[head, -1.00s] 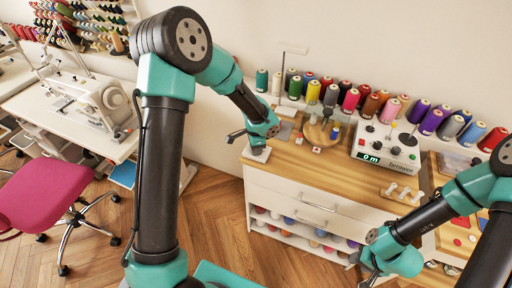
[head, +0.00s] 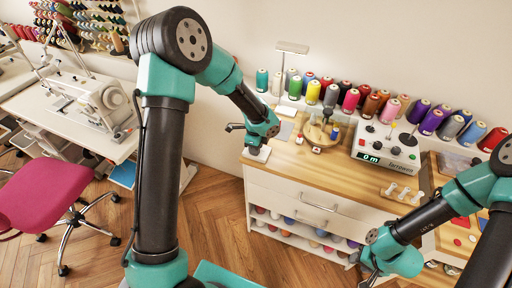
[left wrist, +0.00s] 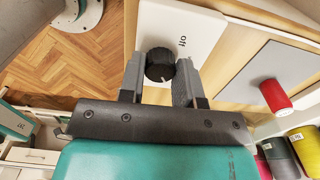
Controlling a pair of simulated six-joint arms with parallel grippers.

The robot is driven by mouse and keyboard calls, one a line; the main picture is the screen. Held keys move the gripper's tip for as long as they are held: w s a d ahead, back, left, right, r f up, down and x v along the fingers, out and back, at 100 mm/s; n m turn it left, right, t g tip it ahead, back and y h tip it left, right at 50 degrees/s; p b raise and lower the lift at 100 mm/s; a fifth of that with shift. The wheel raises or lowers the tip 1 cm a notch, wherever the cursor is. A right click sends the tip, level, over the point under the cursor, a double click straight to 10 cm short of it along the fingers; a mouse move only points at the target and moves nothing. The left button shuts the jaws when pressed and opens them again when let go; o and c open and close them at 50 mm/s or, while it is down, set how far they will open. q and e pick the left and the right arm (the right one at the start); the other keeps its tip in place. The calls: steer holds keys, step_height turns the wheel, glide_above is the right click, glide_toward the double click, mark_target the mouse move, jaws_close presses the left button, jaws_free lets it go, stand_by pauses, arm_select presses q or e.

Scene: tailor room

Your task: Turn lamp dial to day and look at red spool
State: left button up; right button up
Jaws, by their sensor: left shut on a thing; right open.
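In the left wrist view my left gripper (left wrist: 159,78) is shut on the black lamp dial (left wrist: 159,62). The dial sits on a white base plate (left wrist: 180,25) with the word "off" beside it; a light mark shows on the knob. A red spool (left wrist: 275,95) stands on a grey mat (left wrist: 262,62) to the right of the dial. In the head view the base plate (head: 257,154) is at the table's front left corner, under my left gripper (head: 255,146). The white lamp (head: 292,47) stands behind. My right gripper (head: 370,274) is open and empty, low at the right.
A row of coloured spools (head: 350,95) lines the back of the wooden table. A round wooden stand (head: 316,137), a control box (head: 386,146) and a small rack (head: 403,194) stand on it. The table's front middle (head: 345,172) is mostly clear.

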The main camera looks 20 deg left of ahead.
arm_select(q)
steer(key=o, duration=0.9)
step_height(320, 180, up, 17)
steer(key=shift+r, duration=0.2)
stand_by(0.3)
steer(key=shift+f, duration=0.15)
stand_by(0.3)
